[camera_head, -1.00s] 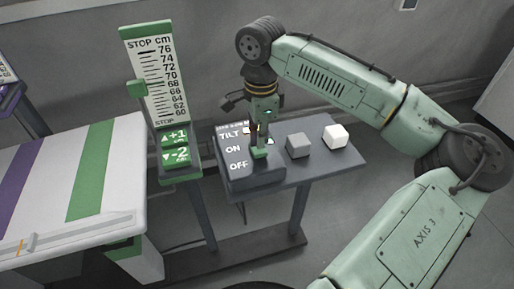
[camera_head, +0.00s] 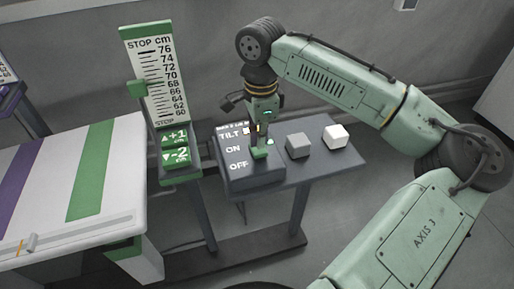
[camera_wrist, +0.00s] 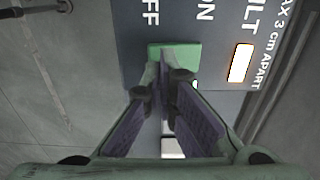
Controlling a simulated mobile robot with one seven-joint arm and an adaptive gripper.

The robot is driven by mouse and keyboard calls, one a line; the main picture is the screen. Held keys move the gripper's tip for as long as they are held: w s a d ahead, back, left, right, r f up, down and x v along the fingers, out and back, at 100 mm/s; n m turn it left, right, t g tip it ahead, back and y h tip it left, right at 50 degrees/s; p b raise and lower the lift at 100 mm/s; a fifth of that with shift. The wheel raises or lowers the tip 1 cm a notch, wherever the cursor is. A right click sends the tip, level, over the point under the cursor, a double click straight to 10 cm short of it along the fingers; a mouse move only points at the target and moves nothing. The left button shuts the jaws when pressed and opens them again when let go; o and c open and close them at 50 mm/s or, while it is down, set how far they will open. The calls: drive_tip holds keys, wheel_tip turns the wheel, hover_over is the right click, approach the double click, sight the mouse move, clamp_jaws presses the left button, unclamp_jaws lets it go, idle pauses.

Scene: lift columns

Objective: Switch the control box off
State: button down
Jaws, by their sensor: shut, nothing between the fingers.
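The control box (camera_head: 238,178) is a dark box on a small grey table, lettered TILT, ON and OFF. In the wrist view its dark face (camera_wrist: 130,35) fills the top. A green switch piece (camera_wrist: 190,50) lies level with the space between the ON and OFF letters; it also shows in the head view (camera_head: 261,153). My gripper (camera_wrist: 167,68) points down at the box, shut and empty. Its fingertips overlap the near edge of the green piece; I cannot tell whether they touch it. The fingers hide part of the box face.
A lit orange-white lamp (camera_wrist: 240,62) is by TILT. A grey cube (camera_head: 298,146) and a white cube (camera_head: 335,136) stand right of the box. Left are a green button panel (camera_head: 175,148), a height scale (camera_head: 158,85) and a striped table (camera_head: 45,190).

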sight(260, 152)
drive_tip(key=shift+f+b, duration=0.55)
drive_tip(key=shift+f, duration=0.6)
idle(0.4)
wheel_tip(260, 152, up, 7)
drive_tip(key=p, duration=0.7)
idle(0.6)
